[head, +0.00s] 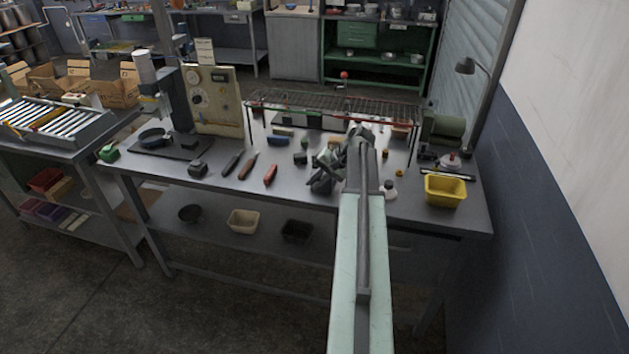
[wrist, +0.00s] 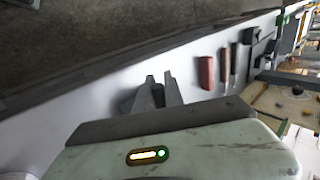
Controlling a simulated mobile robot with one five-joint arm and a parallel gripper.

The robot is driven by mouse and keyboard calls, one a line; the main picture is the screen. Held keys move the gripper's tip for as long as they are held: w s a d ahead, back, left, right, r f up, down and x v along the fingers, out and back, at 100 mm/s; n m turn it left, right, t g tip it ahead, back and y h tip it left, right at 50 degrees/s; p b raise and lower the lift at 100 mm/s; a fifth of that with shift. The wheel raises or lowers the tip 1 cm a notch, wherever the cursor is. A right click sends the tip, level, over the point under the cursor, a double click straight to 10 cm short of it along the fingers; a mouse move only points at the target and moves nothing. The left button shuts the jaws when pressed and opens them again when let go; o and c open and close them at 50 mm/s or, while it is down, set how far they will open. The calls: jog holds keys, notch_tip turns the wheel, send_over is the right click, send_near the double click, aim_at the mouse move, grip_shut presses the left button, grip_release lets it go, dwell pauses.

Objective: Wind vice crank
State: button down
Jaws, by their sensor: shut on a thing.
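My gripper (head: 322,182) is low over the front middle of the grey workbench (head: 225,190). In the wrist view its two grey fingers (wrist: 159,80) stand close together against the pale bench top. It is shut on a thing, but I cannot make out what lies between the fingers. I cannot pick out a vice or its crank for certain; my wrist and forearm hide part of the bench there. A green machine (head: 443,128) stands at the bench's back right, and I cannot tell its kind.
A yellow bin (head: 445,190) stands at the right. A wire rack (head: 335,104) spans the back.

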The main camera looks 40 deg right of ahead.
aim_at(321, 176)
dwell(0.3)
jog(key=c, duration=1.4)
grip_release()
jog(key=shift+f, duration=0.1)
jog(key=shift+c, duration=0.2)
jog(key=p+v, duration=0.6)
jog(key=v, duration=0.2)
